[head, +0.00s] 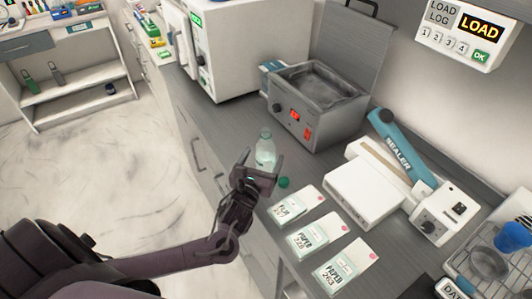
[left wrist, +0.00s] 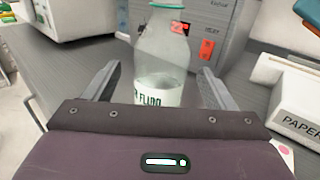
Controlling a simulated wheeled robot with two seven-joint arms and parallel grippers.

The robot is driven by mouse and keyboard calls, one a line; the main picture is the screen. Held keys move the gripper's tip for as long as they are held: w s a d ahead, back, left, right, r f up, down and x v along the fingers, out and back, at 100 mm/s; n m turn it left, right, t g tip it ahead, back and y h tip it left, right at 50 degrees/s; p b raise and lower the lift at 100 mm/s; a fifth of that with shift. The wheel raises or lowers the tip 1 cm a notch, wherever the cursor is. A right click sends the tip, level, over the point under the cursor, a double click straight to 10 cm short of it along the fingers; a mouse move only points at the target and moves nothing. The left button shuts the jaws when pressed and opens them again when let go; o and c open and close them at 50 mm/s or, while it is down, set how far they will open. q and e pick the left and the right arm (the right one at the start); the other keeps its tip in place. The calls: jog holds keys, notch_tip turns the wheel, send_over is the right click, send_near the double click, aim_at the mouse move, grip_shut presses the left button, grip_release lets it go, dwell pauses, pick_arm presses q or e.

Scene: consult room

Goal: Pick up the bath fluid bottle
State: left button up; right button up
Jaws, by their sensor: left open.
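The bath fluid bottle (head: 265,148) stands upright on the grey counter, in front of the metal bath. It is clear, with a white label that reads in part "FLUID"; it also shows in the left wrist view (left wrist: 161,55). My left gripper (head: 262,168) is at the bottle's near side, its lower part hidden behind the gripper in the head view. In the left wrist view the two fingers (left wrist: 158,85) are apart, one on each side of the bottle, with gaps between. My right gripper is not in view.
A green cap (head: 284,183) lies on the counter just right of my gripper. The metal bath (head: 318,105) with raised lid stands behind the bottle. Several paper packets (head: 314,234) and the white and blue sealer (head: 365,190) are to the right.

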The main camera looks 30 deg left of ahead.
aim_at(266, 151)
pick_arm(q)
jog(key=w, duration=0.3)
jog(key=shift+w+a+p, duration=0.25)
jog(key=shift+a+p, duration=0.05)
jog(key=shift+p, duration=0.05)
jog(key=shift+w+f, duration=0.15)
jog(key=shift+w, duration=0.45)
jog(key=c, duration=0.9)
jog(key=shift+c, duration=1.3)
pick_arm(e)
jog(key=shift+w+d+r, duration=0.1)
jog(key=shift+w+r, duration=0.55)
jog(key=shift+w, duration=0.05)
